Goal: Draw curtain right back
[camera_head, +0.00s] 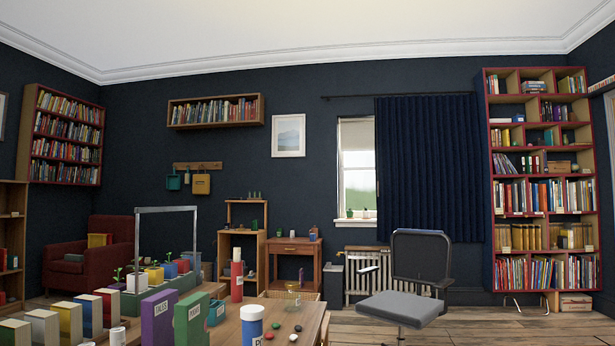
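A dark blue curtain (428,165) hangs in vertical folds from a dark rod (350,97) on the far wall. It covers the right part of the window (357,170); the window's left strip shows uncovered, with a pale blind and a green view. The curtain's right edge reaches close to the tall red-edged bookcase. Its lower part is partly hidden behind an office chair. My gripper is not in view.
The grey office chair (402,306) stands on the wooden floor before the curtain. A radiator (362,272) sits under the window. The tall bookcase (492,115) stands right. A crowded table (307,312) fills the left foreground. Bare floor (500,325) shows at lower right.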

